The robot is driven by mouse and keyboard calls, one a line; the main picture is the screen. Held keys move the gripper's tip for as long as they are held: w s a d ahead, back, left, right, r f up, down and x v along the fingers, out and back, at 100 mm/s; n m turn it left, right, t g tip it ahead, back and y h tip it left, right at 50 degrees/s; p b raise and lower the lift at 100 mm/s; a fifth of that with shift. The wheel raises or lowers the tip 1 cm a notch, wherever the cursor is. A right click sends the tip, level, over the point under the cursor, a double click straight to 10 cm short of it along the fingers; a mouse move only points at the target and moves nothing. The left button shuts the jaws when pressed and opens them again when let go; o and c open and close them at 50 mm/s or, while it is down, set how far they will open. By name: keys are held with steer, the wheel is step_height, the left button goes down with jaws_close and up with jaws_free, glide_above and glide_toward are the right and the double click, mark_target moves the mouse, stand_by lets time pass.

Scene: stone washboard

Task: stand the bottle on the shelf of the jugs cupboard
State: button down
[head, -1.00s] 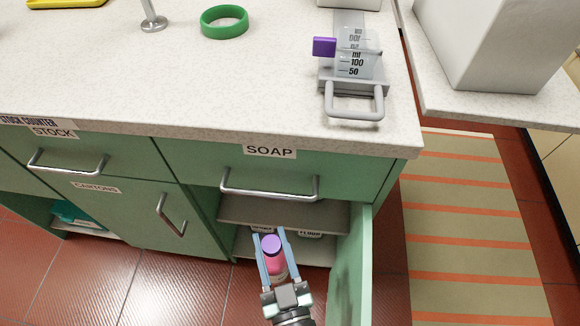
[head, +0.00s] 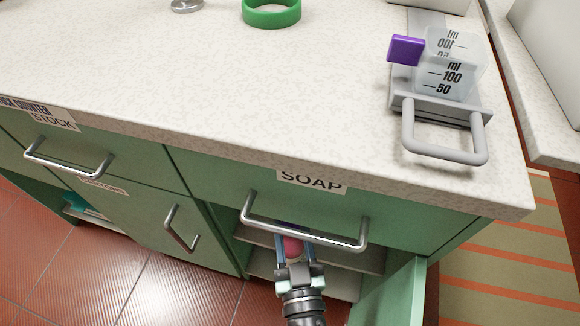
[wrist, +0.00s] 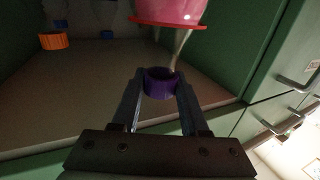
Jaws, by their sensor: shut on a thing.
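The bottle is pink with a purple cap. In the head view its pink body (head: 292,248) shows between my fingers, behind the SOAP drawer handle. In the wrist view the purple cap (wrist: 160,84) lies between my fingertips, with a pale neck and the pink body (wrist: 172,10) beyond it. My gripper (head: 293,258) is shut on the bottle at the mouth of an open cupboard under the SOAP drawer. The cupboard's upper shelf (head: 362,258) shows on the right of the gripper. Any label naming this cupboard is hidden, and I see no jugs in it.
The open green door (head: 392,298) stands close on the right. The SOAP drawer handle (head: 305,230) juts out above my gripper. Inside, an orange-capped thing (wrist: 53,41) and a small blue one (wrist: 107,34) show. A measuring beaker (head: 450,75) stands on the counter.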

steer(key=w+a+f+b, duration=0.1)
steer(key=w+b, duration=0.2)
steer(key=w, duration=1.1)
steer(key=shift+a+f, duration=0.15)
steer(key=shift+f, duration=0.05)
steer(key=shift+f, duration=0.1)
steer(key=shift+c, duration=2.1)
jaws_free()
steer(key=s, duration=0.4)
steer(key=s+p, duration=0.1)
steer(key=s, duration=0.3)
steer(key=s+d, duration=0.1)
steer(key=s, duration=0.3)
steer(key=shift+p, duration=0.35)
